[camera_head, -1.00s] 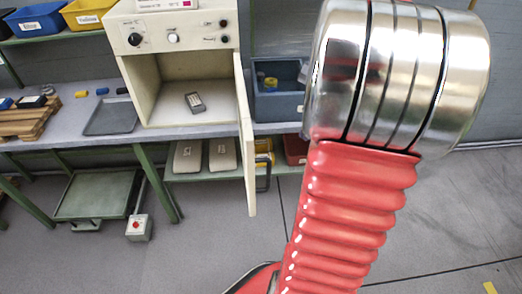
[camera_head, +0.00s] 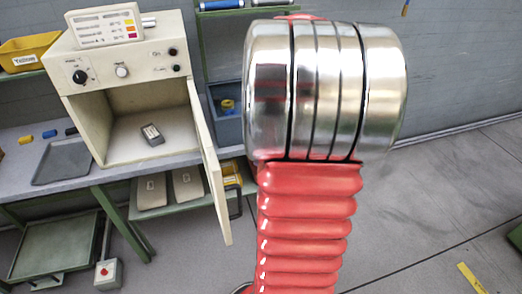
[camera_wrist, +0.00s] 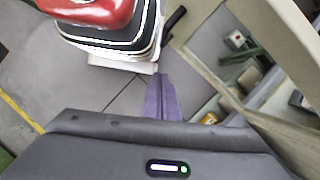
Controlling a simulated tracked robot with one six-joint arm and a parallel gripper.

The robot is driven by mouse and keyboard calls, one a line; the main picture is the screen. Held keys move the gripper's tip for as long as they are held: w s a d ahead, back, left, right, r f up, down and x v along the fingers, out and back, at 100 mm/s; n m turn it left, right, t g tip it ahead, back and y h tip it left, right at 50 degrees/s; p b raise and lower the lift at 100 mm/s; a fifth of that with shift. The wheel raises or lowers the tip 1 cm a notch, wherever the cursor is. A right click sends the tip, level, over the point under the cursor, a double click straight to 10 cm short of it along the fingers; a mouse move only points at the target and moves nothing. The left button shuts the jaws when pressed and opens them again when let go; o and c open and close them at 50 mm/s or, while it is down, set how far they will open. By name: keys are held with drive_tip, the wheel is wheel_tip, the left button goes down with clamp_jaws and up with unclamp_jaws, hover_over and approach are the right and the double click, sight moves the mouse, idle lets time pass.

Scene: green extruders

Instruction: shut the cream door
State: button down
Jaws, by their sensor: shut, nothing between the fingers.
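The cream door (camera_head: 212,180) stands wide open on the right side of the cream oven-like cabinet (camera_head: 82,125), its free edge toward me. A dark handle (camera_head: 237,204) shows beside its lower part. In the wrist view the door (camera_wrist: 205,62) runs diagonally at the upper right, with the dark handle (camera_wrist: 175,20) near its top end. My gripper (camera_wrist: 163,80) shows there as purple fingers, shut and empty. In the picture the fingers are left of and below the door, with a gap between. The head view does not show my gripper; only my arm shows.
A small grey block (camera_head: 152,135) lies inside the cabinet. A grey tray (camera_head: 62,162) is on the bench to the left. Below are two pale packs (camera_head: 187,187) and a red-button box (camera_head: 108,272). Floor right of my arm is mostly clear.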

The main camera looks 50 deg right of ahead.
drive_tip(key=a+f, duration=0.6)
drive_tip(key=shift+s+a, duration=0.15)
drive_tip(key=shift+a, duration=0.05)
drive_tip(key=shift+a, duration=0.1)
idle(0.4)
